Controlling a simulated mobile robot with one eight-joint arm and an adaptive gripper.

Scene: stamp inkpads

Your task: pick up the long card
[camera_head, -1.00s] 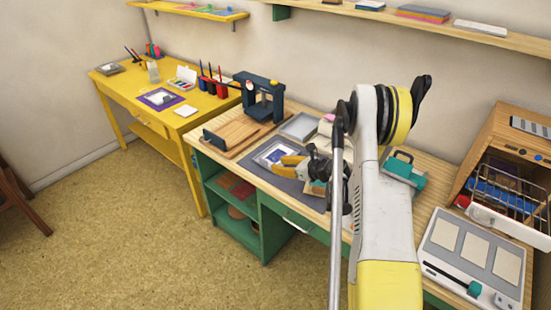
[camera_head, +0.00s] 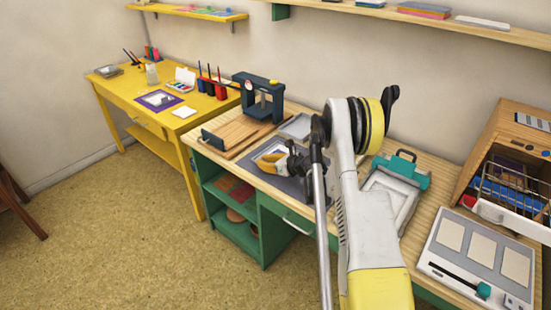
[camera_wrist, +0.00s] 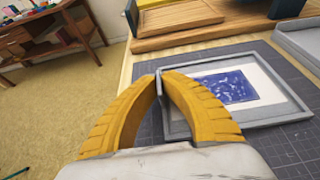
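My gripper (camera_head: 284,170) is above the grey mat (camera_head: 292,187) on the green workbench. Beside the tips, on the right, is a grey frame (camera_wrist: 290,116) on the mat. A white sheet (camera_wrist: 272,84) with a blue print (camera_wrist: 228,87) lies inside it. The fingers hide the frame's left part. I cannot tell which card is the long card.
A wooden board (camera_head: 232,133) and a dark press (camera_head: 262,98) stand behind left. A grey tray (camera_wrist: 300,42) lies behind the frame. A teal-handled frame (camera_head: 400,180) and a board with cream cards (camera_head: 480,250) lie right.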

